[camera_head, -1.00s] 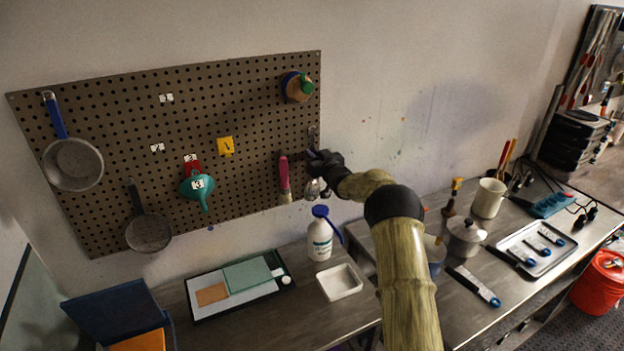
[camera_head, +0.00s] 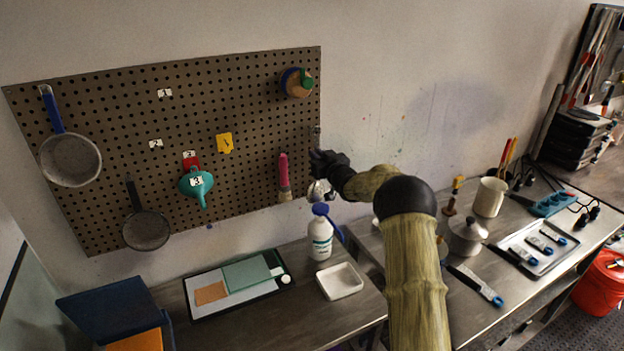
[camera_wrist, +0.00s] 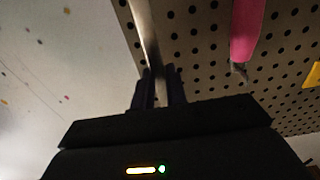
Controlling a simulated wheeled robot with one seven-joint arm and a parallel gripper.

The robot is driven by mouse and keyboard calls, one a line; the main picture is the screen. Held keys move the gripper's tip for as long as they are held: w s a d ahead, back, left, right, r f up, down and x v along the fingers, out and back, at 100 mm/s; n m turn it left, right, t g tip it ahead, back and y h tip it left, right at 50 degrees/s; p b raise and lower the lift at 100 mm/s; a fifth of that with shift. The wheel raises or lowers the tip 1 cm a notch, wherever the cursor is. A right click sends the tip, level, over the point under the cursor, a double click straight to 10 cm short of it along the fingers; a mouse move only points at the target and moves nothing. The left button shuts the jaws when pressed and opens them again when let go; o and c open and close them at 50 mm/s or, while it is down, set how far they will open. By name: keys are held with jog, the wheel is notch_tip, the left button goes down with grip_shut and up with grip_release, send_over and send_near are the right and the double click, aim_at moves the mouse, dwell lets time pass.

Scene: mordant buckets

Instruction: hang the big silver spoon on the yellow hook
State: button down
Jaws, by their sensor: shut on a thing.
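My gripper (camera_head: 322,160) is at the right edge of the pegboard (camera_head: 240,102), shut on a silver handle. The spoon (camera_head: 319,191) shows as a shiny piece just below my fingers in the head view. In the wrist view its flat silver handle (camera_wrist: 146,38) runs up from between my fingers (camera_wrist: 158,88) in front of the board's edge. The yellow hook (camera_head: 225,143) is a small yellow plate on the board, left of my gripper, with nothing hanging on it. Its yellow edge also shows at the right of the wrist view (camera_wrist: 313,76).
A pink-handled brush (camera_head: 284,175) hangs just left of my gripper. Two pans (camera_head: 70,160) hang at the left.

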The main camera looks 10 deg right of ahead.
jog(key=b+v, duration=0.2)
jog(key=v, duration=0.2)
jog(key=shift+s+d+b, duration=0.15)
jog(key=shift+s+b, duration=0.2)
dwell(0.6)
